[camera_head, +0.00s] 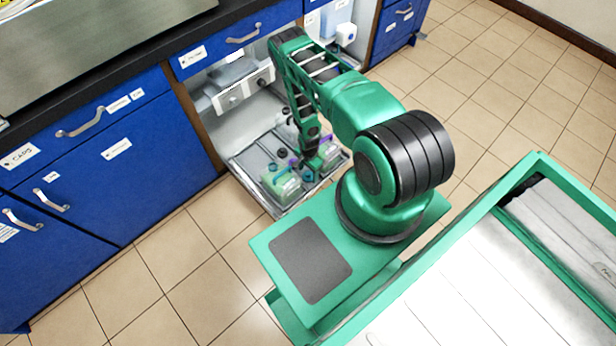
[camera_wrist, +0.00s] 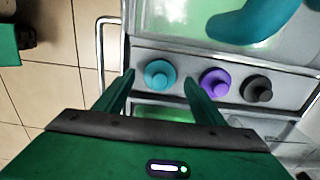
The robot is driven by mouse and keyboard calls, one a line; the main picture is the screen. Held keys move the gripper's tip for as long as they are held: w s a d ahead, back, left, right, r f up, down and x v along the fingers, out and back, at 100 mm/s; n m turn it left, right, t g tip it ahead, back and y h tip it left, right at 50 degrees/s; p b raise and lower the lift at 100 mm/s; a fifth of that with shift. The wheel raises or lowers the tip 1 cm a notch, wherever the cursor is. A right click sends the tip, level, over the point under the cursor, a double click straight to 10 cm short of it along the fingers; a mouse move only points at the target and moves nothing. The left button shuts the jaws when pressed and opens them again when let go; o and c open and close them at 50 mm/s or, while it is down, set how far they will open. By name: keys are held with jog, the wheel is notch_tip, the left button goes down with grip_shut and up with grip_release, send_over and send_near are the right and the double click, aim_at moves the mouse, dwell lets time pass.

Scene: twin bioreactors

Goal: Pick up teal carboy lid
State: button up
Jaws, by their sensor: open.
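The teal carboy lid (camera_wrist: 160,75) shows in the wrist view as a round cap with a raised knob, at the left end of a row of lids on a grey holder strip. My gripper (camera_wrist: 157,80) is open, its two green fingers pointing toward the teal lid, one on each side of it in the picture. I cannot tell how far above it the fingertips are. In the head view my gripper is low over the tray and largely hidden by the arm, and the teal lid is hard to make out there.
A purple lid (camera_wrist: 215,82) and a black lid (camera_wrist: 257,90) sit right of the teal lid. A carboy with a teal handle (camera_wrist: 255,20) lies beyond. The tray (camera_head: 268,204) extends from the cabinet, with a carboy (camera_head: 281,184) on it. Blue cabinets (camera_head: 160,140) stand left.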

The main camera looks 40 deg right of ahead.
jog(key=shift+f, duration=0.85)
jog(key=c, duration=1.1)
jog(key=shift+o, duration=0.2)
